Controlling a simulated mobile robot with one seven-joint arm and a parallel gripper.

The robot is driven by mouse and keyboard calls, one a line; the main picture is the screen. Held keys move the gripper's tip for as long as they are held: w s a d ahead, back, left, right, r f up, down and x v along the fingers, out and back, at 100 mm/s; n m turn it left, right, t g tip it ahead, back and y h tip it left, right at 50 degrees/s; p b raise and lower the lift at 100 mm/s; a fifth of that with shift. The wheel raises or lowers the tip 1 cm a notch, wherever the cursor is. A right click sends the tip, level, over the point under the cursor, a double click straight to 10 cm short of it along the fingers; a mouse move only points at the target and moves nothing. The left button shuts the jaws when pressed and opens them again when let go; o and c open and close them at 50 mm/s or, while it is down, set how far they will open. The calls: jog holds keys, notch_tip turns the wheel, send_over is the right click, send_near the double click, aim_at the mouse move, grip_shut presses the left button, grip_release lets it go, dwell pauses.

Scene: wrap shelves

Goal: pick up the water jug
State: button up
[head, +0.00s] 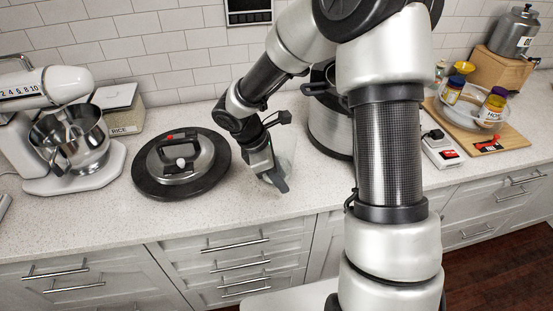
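A pale, see-through vessel (288,150), which looks like the water jug, stands on the counter in the middle of the head view. My gripper and forearm cover much of it, so its handle and full outline are hidden. My gripper (274,182) points down at the vessel's near left side, low over the counter. I cannot tell whether its fingers touch the vessel, or whether they are open or shut.
A stand mixer (68,130) is at far left. A large steel pot (330,125) stands close right, partly behind my arm. A wooden board (492,135) with jars is at right. The counter's front strip is clear.

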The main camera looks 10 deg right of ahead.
jog(key=shift+d+f, duration=0.2)
jog(key=shift+f, duration=0.35)
grip_shut()
jog(key=shift+r, duration=0.2)
